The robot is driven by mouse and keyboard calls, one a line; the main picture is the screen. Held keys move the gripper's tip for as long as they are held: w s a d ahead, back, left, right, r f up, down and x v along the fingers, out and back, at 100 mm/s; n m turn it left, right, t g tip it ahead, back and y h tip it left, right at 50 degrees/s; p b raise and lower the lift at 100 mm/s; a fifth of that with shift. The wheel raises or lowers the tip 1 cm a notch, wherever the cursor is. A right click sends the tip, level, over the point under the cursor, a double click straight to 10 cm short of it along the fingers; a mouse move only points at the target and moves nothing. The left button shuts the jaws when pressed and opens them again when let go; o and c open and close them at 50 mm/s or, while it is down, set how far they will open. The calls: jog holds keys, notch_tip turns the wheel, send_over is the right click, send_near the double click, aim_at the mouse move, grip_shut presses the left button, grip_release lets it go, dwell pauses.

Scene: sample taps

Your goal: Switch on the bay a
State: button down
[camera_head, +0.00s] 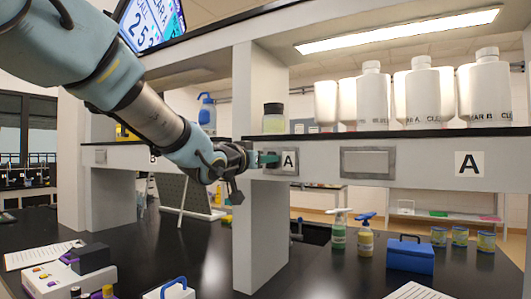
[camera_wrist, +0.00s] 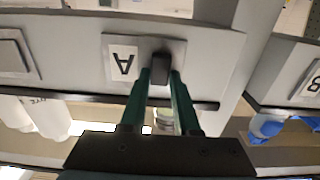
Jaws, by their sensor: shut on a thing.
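A grey switch plate with a small A label (camera_head: 289,160) is on the front of the white shelf beam. In the wrist view the A label (camera_wrist: 123,62) appears upside down. A dark switch knob (camera_wrist: 168,52) sticks out beside that label. My gripper (camera_head: 266,160) is at the plate's left part, coming from the left. In the wrist view its green fingers (camera_wrist: 160,82) are closed around the knob, one on each side. In the head view the knob is hidden by my gripper.
A grey framed panel (camera_head: 368,162) and a larger A sign (camera_head: 469,164) are further right on the beam. Several white bottles (camera_head: 415,95) and a dark-lidded jar (camera_head: 274,118) stand above. A white post (camera_head: 260,225) is below. Pump bottles (camera_head: 365,238) and a blue box (camera_head: 406,256) stand on the black bench.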

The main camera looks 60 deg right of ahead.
jog(key=c, duration=0.6)
grip_release()
jog(key=shift+c, duration=0.2)
jog(key=a+b, duration=0.3)
jog(key=a, duration=0.7)
jog(key=shift+a+b, duration=0.3)
jog(key=shift+a, duration=0.1)
